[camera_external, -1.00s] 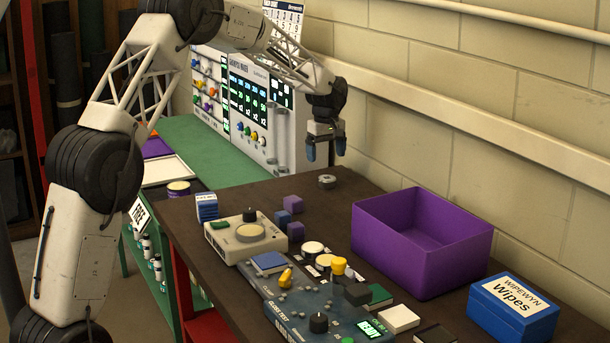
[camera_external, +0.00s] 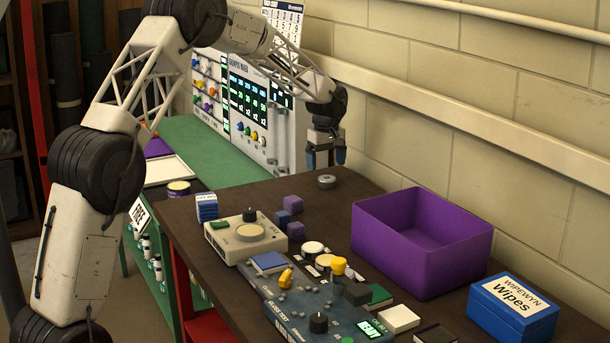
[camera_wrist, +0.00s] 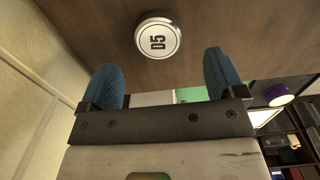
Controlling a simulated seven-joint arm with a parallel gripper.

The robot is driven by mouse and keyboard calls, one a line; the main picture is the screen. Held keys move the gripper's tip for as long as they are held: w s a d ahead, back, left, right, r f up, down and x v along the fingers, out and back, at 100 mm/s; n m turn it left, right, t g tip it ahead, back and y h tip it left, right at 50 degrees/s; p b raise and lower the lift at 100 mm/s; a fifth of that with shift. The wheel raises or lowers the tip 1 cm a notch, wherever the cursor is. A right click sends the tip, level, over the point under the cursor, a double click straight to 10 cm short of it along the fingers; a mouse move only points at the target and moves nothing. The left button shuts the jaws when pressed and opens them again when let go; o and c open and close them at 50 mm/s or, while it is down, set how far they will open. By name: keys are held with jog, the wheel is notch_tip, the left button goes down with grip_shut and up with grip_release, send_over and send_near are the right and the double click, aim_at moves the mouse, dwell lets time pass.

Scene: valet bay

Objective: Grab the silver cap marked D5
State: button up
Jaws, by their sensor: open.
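The silver cap (camera_external: 327,181) lies on the dark brown table near its far end. In the wrist view the cap (camera_wrist: 158,40) is round, with a shiny rim and a white top marked D5. My gripper (camera_external: 326,161) is above and just behind the cap in the external view, fingers pointing down. In the wrist view my gripper (camera_wrist: 166,75) is open and empty, with its two blue fingers apart. The cap shows beyond the fingertips, roughly centred between them, and I see no contact.
A purple bin (camera_external: 392,250) stands on the table by the wall, with a blue wipes box (camera_external: 512,309) nearer. Small purple cubes (camera_external: 293,203), a scale (camera_external: 237,238) and a blue tester (camera_external: 305,300) sit nearer. The table around the cap is clear.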

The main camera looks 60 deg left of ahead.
aim_at(327, 178)
jog(key=shift+w+d+f, duration=0.1)
jog(key=shift+f, duration=2.45)
jog(key=c, duration=1)
